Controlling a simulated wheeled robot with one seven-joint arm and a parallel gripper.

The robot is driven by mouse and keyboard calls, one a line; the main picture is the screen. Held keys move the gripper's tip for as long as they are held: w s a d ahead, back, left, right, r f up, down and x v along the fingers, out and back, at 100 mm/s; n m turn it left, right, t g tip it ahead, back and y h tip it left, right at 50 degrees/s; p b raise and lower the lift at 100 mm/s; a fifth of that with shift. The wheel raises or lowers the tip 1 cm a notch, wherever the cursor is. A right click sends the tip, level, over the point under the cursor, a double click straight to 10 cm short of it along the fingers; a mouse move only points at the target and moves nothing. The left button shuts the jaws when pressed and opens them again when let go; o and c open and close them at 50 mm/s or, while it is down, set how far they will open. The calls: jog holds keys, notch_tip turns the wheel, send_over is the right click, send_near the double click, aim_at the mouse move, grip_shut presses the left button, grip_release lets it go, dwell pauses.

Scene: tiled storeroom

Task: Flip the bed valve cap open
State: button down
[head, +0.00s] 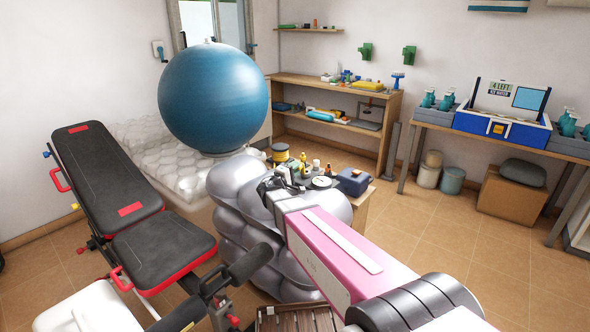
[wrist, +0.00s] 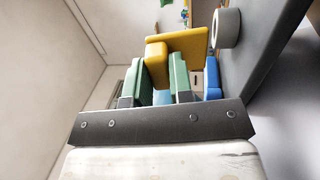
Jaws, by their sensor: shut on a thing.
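In the wrist view my gripper (wrist: 163,77) has two green-padded fingers, shut on the narrow end of a yellow L-shaped piece (wrist: 183,43). Its wider part sticks out beyond the fingertips to the right. I cannot tell for sure whether this piece is the valve cap. A pale grey ring-shaped part (wrist: 226,28) sits on a large grey surface (wrist: 262,60) just right of the yellow piece. In the head view my gripper (head: 268,186) is at the grey inflated, bulging body (head: 235,215); its fingertips are too small there to show the grip.
A large blue ball (head: 213,98) stands behind the grey body. A black-and-red bench (head: 105,165) is at left, beside a white bubbled mattress (head: 150,150). A small table with bottles and a blue box (head: 353,182) is close behind my arm.

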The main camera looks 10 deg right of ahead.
jog(key=c, duration=1)
grip_release()
jog(key=v, duration=1)
jog(key=shift+s+a+f, duration=0.1)
jog(key=shift+s+a, duration=0.1)
jog(key=shift+s, duration=0.05)
